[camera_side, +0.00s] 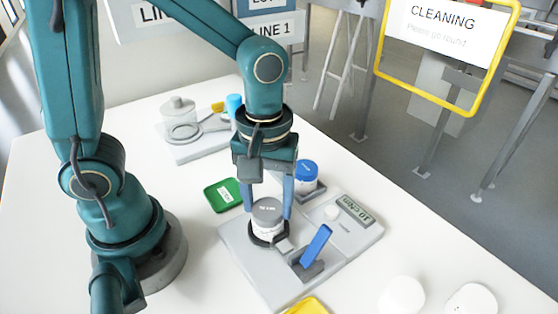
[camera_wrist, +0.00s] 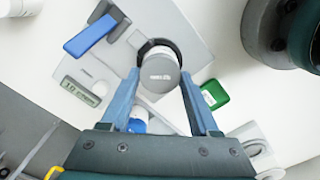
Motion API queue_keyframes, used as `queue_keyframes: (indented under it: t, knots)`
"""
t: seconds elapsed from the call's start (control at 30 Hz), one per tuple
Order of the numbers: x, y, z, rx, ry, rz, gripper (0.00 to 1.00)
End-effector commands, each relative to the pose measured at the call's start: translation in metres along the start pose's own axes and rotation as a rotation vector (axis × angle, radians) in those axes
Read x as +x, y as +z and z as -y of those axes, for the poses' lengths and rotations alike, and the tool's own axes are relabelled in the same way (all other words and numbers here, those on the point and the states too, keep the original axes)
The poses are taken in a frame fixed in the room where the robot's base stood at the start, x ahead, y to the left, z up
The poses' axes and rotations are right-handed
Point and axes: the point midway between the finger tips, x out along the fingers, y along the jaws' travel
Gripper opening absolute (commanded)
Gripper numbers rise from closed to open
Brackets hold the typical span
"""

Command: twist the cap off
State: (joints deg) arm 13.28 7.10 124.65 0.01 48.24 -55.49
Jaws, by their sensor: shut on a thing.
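A white jar (camera_side: 266,231) with a grey lid, the cap (camera_side: 267,206), stands upright in a dark ring clamp (camera_side: 256,239) on a grey base plate (camera_side: 246,264). The cap appears seated on the jar. A blue lever (camera_side: 317,244) stands tilted up beside the clamp, and also shows in the wrist view (camera_wrist: 90,36).
A jar with a blue lid (camera_side: 306,173) stands behind my gripper. A green tray (camera_side: 223,195) lies to the left. A small display (camera_side: 353,210) sits on the plate at the right. White containers (camera_side: 402,295) and a yellow tray (camera_side: 308,307) are at the front.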

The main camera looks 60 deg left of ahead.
Motion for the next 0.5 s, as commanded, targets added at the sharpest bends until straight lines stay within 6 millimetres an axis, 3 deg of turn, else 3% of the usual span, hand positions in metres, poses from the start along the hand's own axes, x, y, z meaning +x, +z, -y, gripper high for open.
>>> queue_keyframes:
  t: [0.37,0.5]
  knots:
    - [-0.0001,0.0001,0.0,-0.041,0.0,0.0,0.13]
    - [-0.0002,0.0001,0.0003,-0.183,0.0,0.0,0.13]
